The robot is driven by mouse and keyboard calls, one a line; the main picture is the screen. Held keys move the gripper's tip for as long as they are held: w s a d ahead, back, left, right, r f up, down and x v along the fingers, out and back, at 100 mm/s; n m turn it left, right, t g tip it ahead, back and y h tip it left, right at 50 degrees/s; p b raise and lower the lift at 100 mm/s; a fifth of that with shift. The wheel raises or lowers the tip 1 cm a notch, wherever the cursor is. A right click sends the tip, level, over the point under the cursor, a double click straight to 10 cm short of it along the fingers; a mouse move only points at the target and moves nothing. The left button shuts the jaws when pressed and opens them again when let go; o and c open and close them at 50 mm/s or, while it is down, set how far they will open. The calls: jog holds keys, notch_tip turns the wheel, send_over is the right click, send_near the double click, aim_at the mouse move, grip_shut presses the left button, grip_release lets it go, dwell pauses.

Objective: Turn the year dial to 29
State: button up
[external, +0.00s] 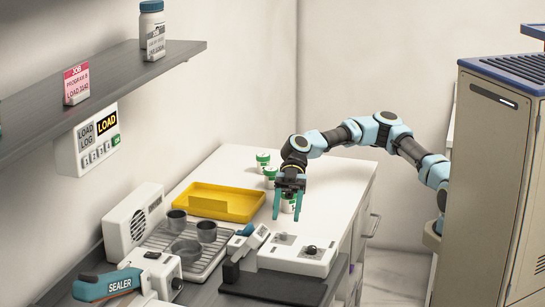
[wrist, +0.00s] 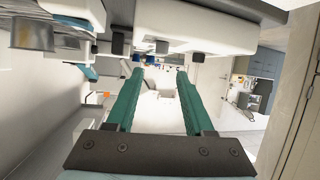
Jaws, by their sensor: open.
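A white device (external: 295,262) stands on the counter's near part, with a black round knob (external: 310,250) on its top. I cannot read any year numbers or a dial setting on it. In the wrist view a white housing (wrist: 215,22) at the top carries several small dark knobs, one near the middle (wrist: 162,47); which one is the year dial I cannot tell. My gripper (external: 287,216) points down above the counter, behind the device and apart from it. Its two green fingers are spread with nothing between them, as the wrist view also shows (wrist: 160,73).
White tubs with green lids (external: 263,158) stand behind and beside my gripper. A yellow tray (external: 238,201), a rack with grey cups (external: 207,232) and a sealer (external: 108,286) lie to the left. A shelf (external: 120,80) overhangs the left; a beige cabinet (external: 490,180) stands right.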

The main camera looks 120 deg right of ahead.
aim_at(284, 233)
jog(key=f, duration=0.1)
jog(key=w+a+f+p, duration=0.1)
jog(key=shift+a+f, duration=0.3)
jog(key=shift+w+a+f, duration=0.3)
jog(key=shift+a+f, duration=0.05)
grip_shut()
